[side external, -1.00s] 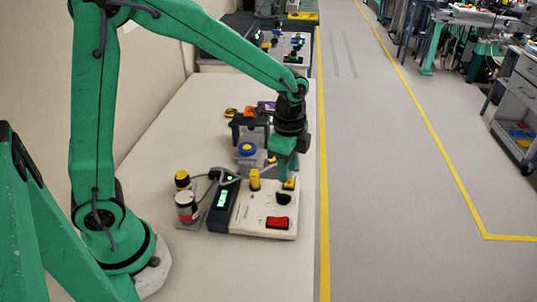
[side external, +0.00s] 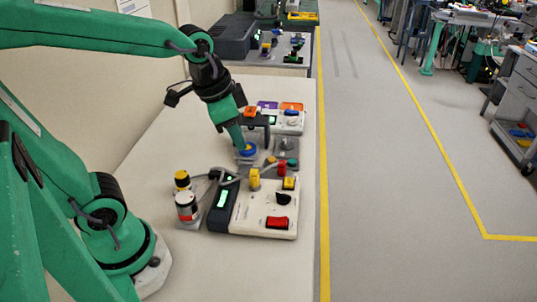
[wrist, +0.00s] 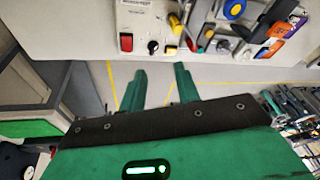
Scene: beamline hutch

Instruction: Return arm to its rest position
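My gripper (side external: 239,143) is tilted down over the bench, and in the side view its tip overlaps the blue round knob (side external: 248,149). I cannot tell from this view whether they touch. In the wrist view the two green fingers of my gripper (wrist: 160,70) stand apart with nothing between them.
A white control box (side external: 253,216) with a red switch (side external: 277,223) sits in front of the knob. Small canisters (side external: 186,206) stand to its left. A dark-framed stand and coloured modules are behind. The front of the bench (side external: 235,270) is clear.

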